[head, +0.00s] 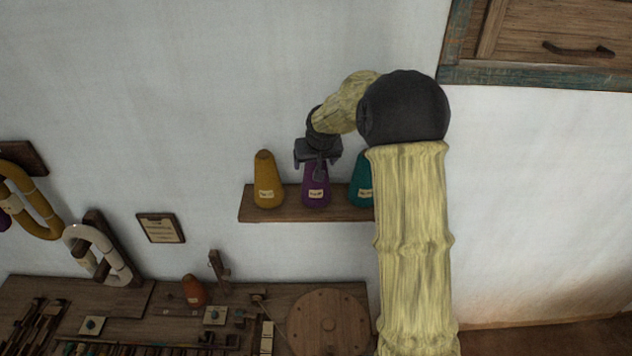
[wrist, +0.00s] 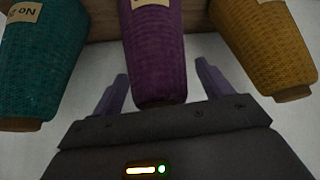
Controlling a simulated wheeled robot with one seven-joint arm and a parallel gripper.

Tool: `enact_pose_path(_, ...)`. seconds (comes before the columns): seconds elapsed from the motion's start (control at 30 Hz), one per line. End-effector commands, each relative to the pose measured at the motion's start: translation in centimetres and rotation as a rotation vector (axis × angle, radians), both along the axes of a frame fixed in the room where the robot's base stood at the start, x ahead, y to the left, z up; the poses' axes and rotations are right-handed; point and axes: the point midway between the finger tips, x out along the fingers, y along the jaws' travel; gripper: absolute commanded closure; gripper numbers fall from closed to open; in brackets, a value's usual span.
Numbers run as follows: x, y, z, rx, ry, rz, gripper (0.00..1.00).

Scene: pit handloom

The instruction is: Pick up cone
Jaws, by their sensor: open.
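Three yarn cones stand in a row on a wall shelf (head: 285,214): a mustard cone (head: 266,182), a purple cone (head: 316,192) and a teal cone (head: 362,184). Each has a paper label. My arm hides part of the teal cone. My gripper (head: 318,168) is at the top of the purple cone. In the wrist view, the purple cone (wrist: 155,45) lies between the open fingers of my gripper (wrist: 162,75), with visible gaps at both sides. The teal cone (wrist: 40,55) is to the left there, and the mustard cone (wrist: 265,45) to the right.
Below is a wooden bench (head: 140,300) with a rust-coloured cone (head: 194,290), a round wooden disc (head: 328,322) and small tools. Yarn hanks (head: 98,250) and a framed note (head: 161,228) hang on the wall. A wooden cabinet (head: 540,50) is at upper right.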

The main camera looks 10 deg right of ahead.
Motion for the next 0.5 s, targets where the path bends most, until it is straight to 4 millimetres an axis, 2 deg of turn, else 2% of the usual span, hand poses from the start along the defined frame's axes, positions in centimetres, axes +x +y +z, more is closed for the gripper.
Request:
enact_pose_path(0.3, -0.01, -0.01, 0.03, 0.000, 0.000, 0.000, 0.22)
enact_pose_path(0.37, -0.01, -0.01, 0.03, 0.000, 0.000, 0.000, 0.31)
enact_pose_path(0.5, -0.01, -0.01, 0.04, 0.000, 0.000, 0.000, 0.59)
